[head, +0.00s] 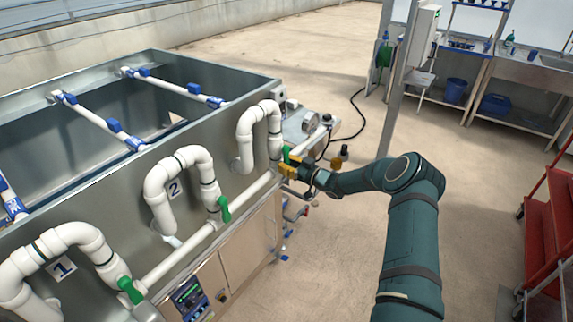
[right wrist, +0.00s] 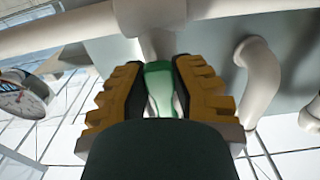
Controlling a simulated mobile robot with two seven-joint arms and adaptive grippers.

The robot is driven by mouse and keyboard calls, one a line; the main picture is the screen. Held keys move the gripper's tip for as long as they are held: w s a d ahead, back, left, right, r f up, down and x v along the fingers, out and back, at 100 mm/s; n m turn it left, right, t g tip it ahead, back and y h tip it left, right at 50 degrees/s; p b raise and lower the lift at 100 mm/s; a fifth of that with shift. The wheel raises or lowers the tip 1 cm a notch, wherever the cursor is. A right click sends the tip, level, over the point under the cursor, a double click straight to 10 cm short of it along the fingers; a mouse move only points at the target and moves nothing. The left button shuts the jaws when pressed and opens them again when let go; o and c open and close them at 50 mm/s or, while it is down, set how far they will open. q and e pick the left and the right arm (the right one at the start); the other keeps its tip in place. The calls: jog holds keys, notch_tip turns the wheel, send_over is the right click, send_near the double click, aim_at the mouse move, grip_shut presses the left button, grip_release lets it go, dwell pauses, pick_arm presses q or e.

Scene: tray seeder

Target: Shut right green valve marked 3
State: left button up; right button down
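The right green valve (head: 286,153) sits on the white pipe at the far right end of the tank's front, past the loops marked 1 and 2. Its own number is hidden. My right gripper (head: 296,168) reaches it from the right. In the right wrist view its yellow fingers with black pads (right wrist: 160,85) stand on both sides of the green handle (right wrist: 160,88). The handle fills the gap between the pads, so the gripper looks shut on it. My left gripper is out of view.
Green valves 2 (head: 224,208) and 1 (head: 130,290) sit along the same pipe to the left. A grey metal post (head: 396,90) stands behind my right arm. A red cart (head: 545,235) stands at the right. The floor between is clear.

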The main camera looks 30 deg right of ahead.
jog(key=shift+a, duration=0.2)
jog(key=shift+s+a+r+m+b, duration=0.15)
jog(key=shift+a+m+b, duration=0.35)
jog(key=shift+m, duration=0.5)
jog(key=shift+s+a+r+m+p, duration=0.4)
jog(key=shift+a+r+m, duration=0.5)
jog(key=shift+m, duration=1.75)
jog(key=shift+s+a+r+m+p, duration=0.2)
jog(key=shift+a+r+m+p, duration=0.7)
jog(key=shift+m, duration=1.7)
jog(key=shift+s+a+r+m+p, duration=0.35)
jog(key=shift+r+m, duration=1)
jog(key=shift+m, duration=1.3)
jog(key=shift+a, duration=0.1)
